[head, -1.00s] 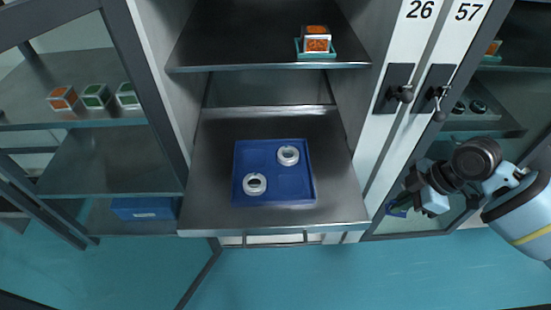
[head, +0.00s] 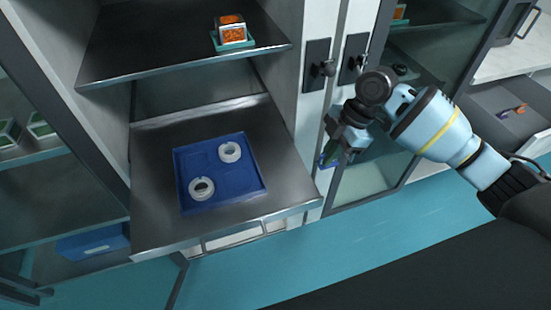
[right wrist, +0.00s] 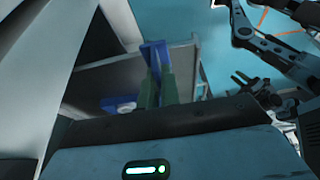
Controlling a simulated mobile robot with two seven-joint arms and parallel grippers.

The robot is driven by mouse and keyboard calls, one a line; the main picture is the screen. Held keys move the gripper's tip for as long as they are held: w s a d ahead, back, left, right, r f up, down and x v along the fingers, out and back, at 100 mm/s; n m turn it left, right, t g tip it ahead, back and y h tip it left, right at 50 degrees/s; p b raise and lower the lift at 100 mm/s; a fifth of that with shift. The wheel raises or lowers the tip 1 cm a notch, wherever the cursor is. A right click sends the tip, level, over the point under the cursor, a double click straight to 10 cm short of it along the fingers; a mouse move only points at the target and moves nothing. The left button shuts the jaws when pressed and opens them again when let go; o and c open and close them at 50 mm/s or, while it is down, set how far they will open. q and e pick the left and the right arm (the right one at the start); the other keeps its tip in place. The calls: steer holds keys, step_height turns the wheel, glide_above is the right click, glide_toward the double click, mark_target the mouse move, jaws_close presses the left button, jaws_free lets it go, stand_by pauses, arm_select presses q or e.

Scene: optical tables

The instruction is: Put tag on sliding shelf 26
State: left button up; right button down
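The sliding shelf (head: 270,195) is a dark metal shelf pulled out of the cabinet. A blue tray (head: 222,180) with two white rings lies on it. My right gripper (head: 329,158) is just right of the shelf's front right corner, in front of the cabinet doors. Its green fingers are closed on a small blue piece, apparently the tag (right wrist: 153,50). In the right wrist view the tag is at the fingertips, with the shelf (right wrist: 180,62) beyond. No number shows now. A dark claw at the right of that view may be my left gripper (right wrist: 245,80); its state is unclear.
An upper shelf (head: 180,50) holds an orange-marked cube (head: 231,28) on a teal base. Dark door handles (head: 317,66) stick out near my right arm. Glass doors stand to both sides. At far right a shelf (head: 490,110) holds small blue and orange pieces.

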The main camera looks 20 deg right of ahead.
steer(key=w+a, duration=0.1)
steer(key=a, duration=0.2)
steer(key=w+a, duration=0.1)
steer(key=a, duration=0.2)
steer(key=w+a+f, duration=0.1)
steer(key=w+a, duration=0.1)
steer(key=a, duration=0.1)
steer(key=shift+a, duration=0.1)
steer(key=shift+w+a, duration=0.15)
steer(key=shift+a, duration=0.15)
steer(key=shift+w+a+f, duration=0.1)
steer(key=shift+a+f, duration=0.1)
steer(key=shift+a, duration=0.05)
steer(key=shift+f, duration=1.55)
steer(key=shift+f, duration=0.15)
steer(key=c, duration=1.6)
jaws_free()
